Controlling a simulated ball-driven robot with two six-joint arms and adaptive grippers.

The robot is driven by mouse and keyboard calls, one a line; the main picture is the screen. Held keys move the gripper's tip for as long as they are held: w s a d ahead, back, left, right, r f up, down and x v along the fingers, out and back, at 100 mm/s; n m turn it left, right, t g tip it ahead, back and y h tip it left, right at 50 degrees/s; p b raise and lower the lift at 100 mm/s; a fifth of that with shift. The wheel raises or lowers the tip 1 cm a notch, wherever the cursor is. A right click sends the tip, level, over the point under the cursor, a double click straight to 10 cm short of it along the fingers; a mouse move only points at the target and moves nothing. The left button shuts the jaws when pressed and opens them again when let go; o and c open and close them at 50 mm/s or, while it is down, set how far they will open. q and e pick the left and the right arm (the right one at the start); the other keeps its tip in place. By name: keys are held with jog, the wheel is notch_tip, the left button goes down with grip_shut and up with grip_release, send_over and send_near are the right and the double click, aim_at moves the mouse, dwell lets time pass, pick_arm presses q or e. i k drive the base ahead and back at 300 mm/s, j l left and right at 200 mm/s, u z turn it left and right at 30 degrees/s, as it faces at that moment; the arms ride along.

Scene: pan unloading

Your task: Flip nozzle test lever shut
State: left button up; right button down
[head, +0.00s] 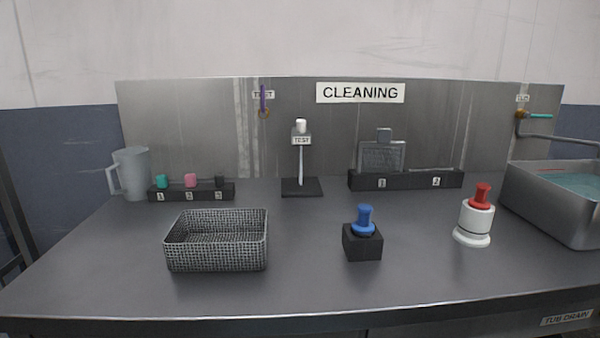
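Neither of my grippers is in view.
On the grey table (300,285) stand a wire basket (217,255), a blue-knobbed black block (362,244) and a red-topped white device (474,220). Numbered racks (192,192) (406,181) and a jug (133,172) line the back. A water-filled tub (545,200) is right. The front is clear.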

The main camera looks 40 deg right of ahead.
aim_at(262, 114)
jog(key=i+l+z, duration=0.1)
jog(key=l+z, duration=0.35)
jog(key=i+l+z, duration=0.15)
jog(key=l+z, duration=0.25)
